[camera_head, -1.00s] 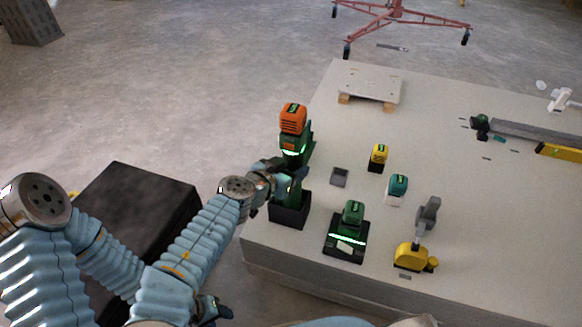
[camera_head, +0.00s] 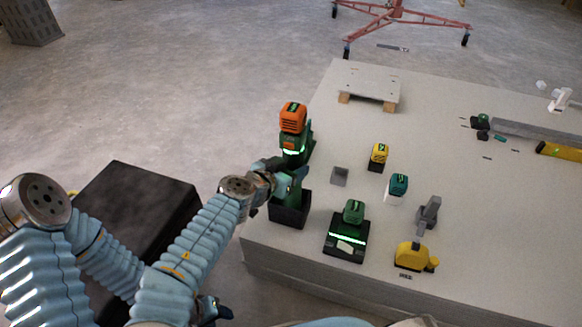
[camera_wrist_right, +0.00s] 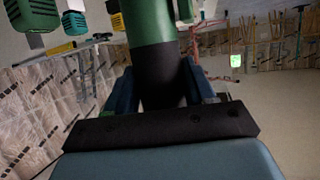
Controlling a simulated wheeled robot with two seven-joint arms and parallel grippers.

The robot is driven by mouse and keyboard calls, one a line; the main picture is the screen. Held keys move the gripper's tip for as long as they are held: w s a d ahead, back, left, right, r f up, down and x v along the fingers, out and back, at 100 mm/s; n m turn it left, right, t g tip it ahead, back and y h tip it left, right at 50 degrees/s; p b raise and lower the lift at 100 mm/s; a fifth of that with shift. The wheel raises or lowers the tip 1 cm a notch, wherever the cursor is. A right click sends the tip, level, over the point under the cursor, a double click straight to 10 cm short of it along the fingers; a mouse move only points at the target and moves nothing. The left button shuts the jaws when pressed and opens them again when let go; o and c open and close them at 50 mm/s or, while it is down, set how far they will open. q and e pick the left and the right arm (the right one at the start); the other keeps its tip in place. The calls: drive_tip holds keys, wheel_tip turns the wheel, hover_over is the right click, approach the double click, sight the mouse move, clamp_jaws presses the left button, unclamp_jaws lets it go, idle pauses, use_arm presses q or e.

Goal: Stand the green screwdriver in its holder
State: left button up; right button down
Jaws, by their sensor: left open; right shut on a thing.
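The green screwdriver (camera_head: 288,213) shows in the head view as a green body below my right gripper, at the mouth of the black open-topped holder (camera_head: 291,222) on the table's near left corner. My right gripper (camera_head: 287,180) is shut on it. In the right wrist view, its black grip (camera_wrist_right: 163,90) is between the fingers, with a thick green part (camera_wrist_right: 153,22) beyond. Its lower end is hidden, so I cannot tell whether it rests on the holder's floor. My left gripper (camera_head: 214,309) is open and empty, low in the head view, left of the table.
An orange battery (camera_head: 293,118) stands above a lit green unit just behind my right gripper. Right of the holder are a charger with a green battery (camera_head: 353,212), yellow (camera_head: 379,155) and teal (camera_head: 398,185) batteries, and a yellow tape measure (camera_head: 411,256).

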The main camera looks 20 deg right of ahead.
unclamp_jaws()
idle(0.5)
drive_tip(key=shift+a, duration=0.15)
idle(0.4)
drive_tip(key=shift+s+a, duration=1)
